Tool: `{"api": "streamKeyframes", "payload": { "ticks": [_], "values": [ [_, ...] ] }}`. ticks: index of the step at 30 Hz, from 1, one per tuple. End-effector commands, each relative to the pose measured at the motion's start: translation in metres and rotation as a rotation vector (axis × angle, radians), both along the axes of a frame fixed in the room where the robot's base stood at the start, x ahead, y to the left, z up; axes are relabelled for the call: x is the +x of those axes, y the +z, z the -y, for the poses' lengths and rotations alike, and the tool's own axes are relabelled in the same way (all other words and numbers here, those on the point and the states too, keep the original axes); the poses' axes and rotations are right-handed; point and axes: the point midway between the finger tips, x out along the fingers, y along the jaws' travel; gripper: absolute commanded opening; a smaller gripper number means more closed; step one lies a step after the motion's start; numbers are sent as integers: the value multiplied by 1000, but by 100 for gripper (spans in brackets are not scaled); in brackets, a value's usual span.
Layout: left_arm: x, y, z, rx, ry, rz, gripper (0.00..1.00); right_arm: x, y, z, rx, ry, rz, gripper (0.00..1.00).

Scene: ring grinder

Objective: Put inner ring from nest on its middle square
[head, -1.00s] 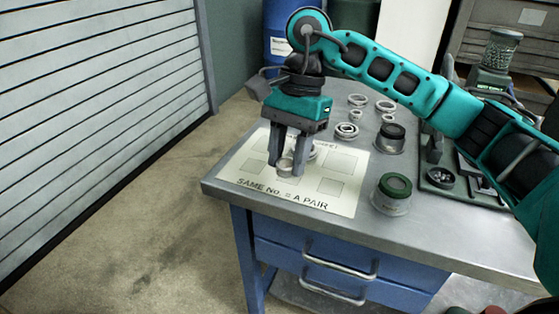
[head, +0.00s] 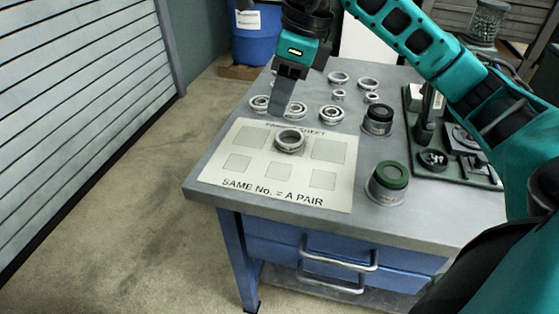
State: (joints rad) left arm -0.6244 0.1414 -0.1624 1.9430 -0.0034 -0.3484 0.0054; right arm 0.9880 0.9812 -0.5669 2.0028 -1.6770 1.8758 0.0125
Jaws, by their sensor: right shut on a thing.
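My right gripper (head: 282,108) points down at the back edge of the pair sheet (head: 215,174). It is shut on a ring, which its fingers largely hide. Its fingers overlap the left side of a round ring piece (head: 297,111) in a row behind the sheet; I cannot tell whether they touch that piece. A larger bare ring (head: 290,146) lies on the upper middle square of the sheet. The lower middle square (head: 280,172) is empty, as are the other squares in view. My left gripper is not in view.
More round ring pieces (head: 331,114) (head: 260,103) stand behind the sheet, with loose rings (head: 338,78) farther back. A green-topped pot (head: 388,180) and a dark-topped pot (head: 378,119) stand to the right. A dark tray (head: 455,172) with fixtures lies beyond them.

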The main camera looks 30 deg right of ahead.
Motion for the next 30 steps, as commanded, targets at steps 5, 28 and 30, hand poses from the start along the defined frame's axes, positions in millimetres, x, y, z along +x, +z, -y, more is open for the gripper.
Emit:
{"api": "streamKeyframes", "payload": {
  "ticks": [5,28,30],
  "values": [
    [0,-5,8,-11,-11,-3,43,-1,-53,0,0,1,-6,6],
    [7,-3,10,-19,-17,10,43,0,-143,0,1,2,0,6],
    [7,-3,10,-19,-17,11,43,0,-143,0,0,2,1,6]
  ]
}}
